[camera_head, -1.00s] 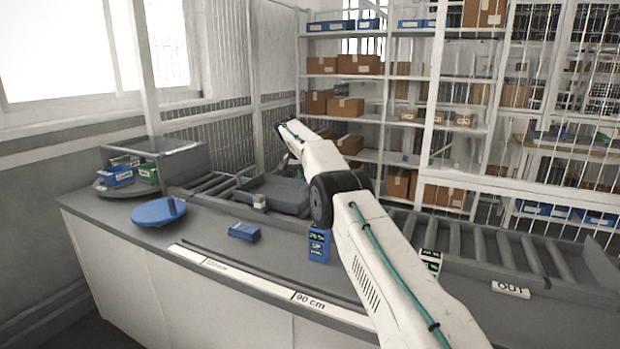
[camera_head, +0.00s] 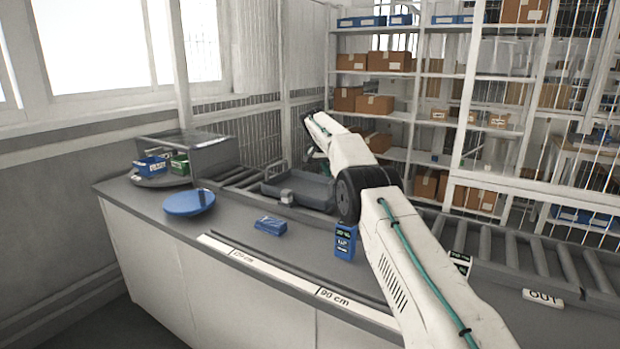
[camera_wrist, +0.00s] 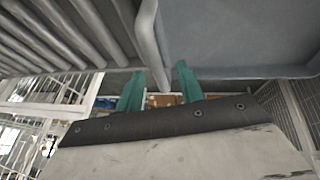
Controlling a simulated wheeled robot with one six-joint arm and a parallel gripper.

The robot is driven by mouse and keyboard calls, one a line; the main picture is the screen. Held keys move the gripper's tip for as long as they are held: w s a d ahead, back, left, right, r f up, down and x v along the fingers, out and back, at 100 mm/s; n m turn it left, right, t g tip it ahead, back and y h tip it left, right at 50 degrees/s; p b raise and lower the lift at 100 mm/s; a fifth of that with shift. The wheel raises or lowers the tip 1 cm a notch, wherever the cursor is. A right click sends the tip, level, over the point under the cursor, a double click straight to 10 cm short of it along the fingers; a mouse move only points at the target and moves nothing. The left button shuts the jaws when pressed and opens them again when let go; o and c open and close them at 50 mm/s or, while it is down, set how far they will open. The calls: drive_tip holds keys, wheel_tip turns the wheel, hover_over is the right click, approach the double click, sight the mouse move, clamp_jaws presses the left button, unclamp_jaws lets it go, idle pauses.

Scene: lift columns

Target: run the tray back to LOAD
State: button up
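The tray (camera_head: 315,204) is a shallow dark grey box on the roller conveyor behind the counter, left of my arm's elbow. A small light grey block shows at its front side. My gripper (camera_head: 312,156) is at the tray's far side, partly hidden by my own arm. In the wrist view, my gripper (camera_wrist: 160,84) has its two teal fingers apart. No LOAD sign is readable.
Rollers (camera_head: 510,258) continue right to an OUT label (camera_head: 542,297). On the counter are a blue disc (camera_head: 188,203), a blue flat item (camera_head: 270,225) and an upright blue box (camera_head: 345,243). Blue and green bins (camera_head: 150,166) sit by a hood at left. Mesh fencing stands behind.

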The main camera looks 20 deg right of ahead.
drive_tip(key=s+a, duration=0.2)
drive_tip(key=a, duration=0.9)
drive_tip(key=shift+s, duration=0.2)
